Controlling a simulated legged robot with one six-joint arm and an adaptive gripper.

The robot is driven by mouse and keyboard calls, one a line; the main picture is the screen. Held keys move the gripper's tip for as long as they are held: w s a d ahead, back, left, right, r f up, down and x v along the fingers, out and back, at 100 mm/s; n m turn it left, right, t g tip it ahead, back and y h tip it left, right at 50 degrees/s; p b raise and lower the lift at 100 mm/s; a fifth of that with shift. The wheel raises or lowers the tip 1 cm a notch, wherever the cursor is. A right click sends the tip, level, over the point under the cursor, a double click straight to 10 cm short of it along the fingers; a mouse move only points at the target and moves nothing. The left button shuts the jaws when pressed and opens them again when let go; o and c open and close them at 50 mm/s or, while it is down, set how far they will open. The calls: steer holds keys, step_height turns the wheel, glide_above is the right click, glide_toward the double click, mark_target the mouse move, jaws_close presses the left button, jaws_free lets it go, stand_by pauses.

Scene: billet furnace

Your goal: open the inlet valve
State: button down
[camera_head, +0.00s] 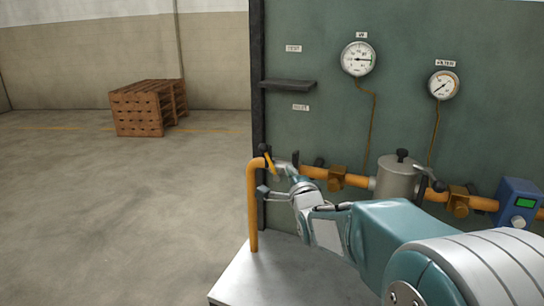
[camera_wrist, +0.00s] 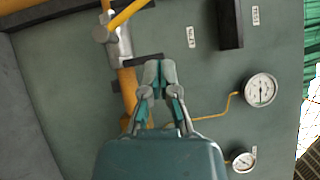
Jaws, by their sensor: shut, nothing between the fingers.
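The inlet valve (camera_wrist: 121,44) sits at the left end of the orange pipe, where the pipe bends down. In the wrist view it has a grey body and a yellow lever (camera_wrist: 127,14) slanting across the pipe. In the head view the yellow lever (camera_head: 270,162) shows small, slanted, with a dark end. My gripper (camera_wrist: 158,66) is shut and empty. Its fingertips appear beside the pipe near a dark bar (camera_wrist: 144,60); I cannot tell whether they touch it. In the head view my arm partly hides the pipe, and the fingertips are hard to make out.
A green panel (camera_head: 320,140) carries a small dark shelf (camera_head: 288,84), an IN gauge (camera_head: 358,59) and a FILTER gauge (camera_head: 443,85). A grey canister (camera_head: 397,180) and a blue meter (camera_head: 517,202) sit along the pipe. Pallets (camera_head: 140,110) stand far left; floor between is clear.

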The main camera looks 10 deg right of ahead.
mark_target(270, 162)
steer(key=w+a+r, duration=0.1)
steer(key=w+a, duration=0.2)
steer(key=w, duration=0.5)
